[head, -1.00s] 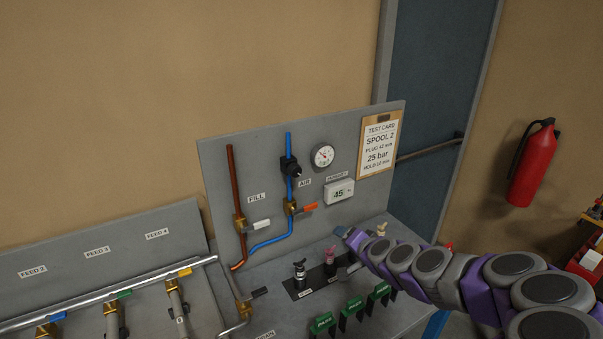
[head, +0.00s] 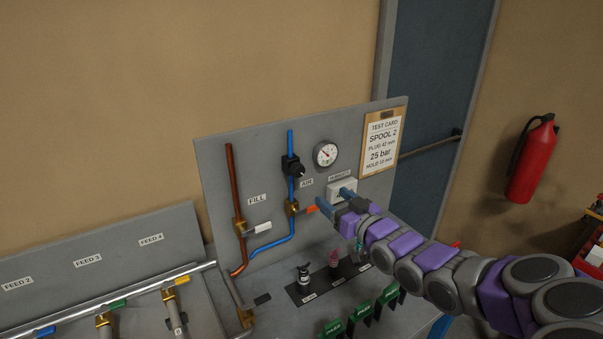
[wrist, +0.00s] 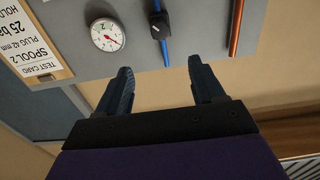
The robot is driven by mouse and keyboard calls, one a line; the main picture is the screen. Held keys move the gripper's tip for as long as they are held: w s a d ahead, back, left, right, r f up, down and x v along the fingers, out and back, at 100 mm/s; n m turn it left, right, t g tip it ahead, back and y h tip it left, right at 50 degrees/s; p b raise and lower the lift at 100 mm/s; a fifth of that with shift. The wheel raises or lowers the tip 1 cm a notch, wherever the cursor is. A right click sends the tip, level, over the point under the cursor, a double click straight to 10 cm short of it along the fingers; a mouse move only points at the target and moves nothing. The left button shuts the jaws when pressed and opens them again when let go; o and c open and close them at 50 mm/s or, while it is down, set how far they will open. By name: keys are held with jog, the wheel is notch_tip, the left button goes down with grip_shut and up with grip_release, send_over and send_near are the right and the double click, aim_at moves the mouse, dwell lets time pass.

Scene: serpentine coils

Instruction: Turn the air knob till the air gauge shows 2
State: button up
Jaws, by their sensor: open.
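The air knob (head: 293,168) is a black knob on the blue pipe, above and left of the AIR label on the grey panel. It also shows at the top of the wrist view (wrist: 160,24), which is upside down. The air gauge (head: 326,154) is a round white dial right of the knob. Its red needle points to the upper left in the head view; the dial also shows in the wrist view (wrist: 107,35), its numbers too small to read. My gripper (head: 332,197) is open and empty, below and right of the knob, apart from it. Its two fingers (wrist: 160,75) show in the wrist view.
An orange-handled valve (head: 294,208) sits below the knob, near my left finger. The humidity display (head: 342,186) is partly hidden by my gripper. A copper pipe (head: 233,190) runs at left. Black and pink fittings and green blocks stand on the bench below.

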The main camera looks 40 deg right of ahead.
aim_at(301, 171)
jog(key=w, duration=1.1)
jog(key=w+d, duration=0.1)
jog(key=w, duration=0.4)
jog(key=shift+w+f+b, duration=0.1)
jog(key=shift+w+b, duration=0.1)
jog(key=shift+b, duration=0.2)
jog(key=shift+c, duration=0.5)
jog(key=c, duration=1)
jog(key=shift+o, duration=0.2)
jog(key=shift+p, duration=0.6)
jog(key=shift+r+m+p, duration=0.25)
jog(key=shift+m+p, duration=0.25)
jog(key=shift+p, duration=0.1)
jog(key=m+p, duration=0.2)
jog(key=p, duration=0.2)
jog(key=shift+f+m+p, duration=0.2)
jog(key=shift+m+p, duration=0.7)
jog(key=shift+p, duration=0.1)
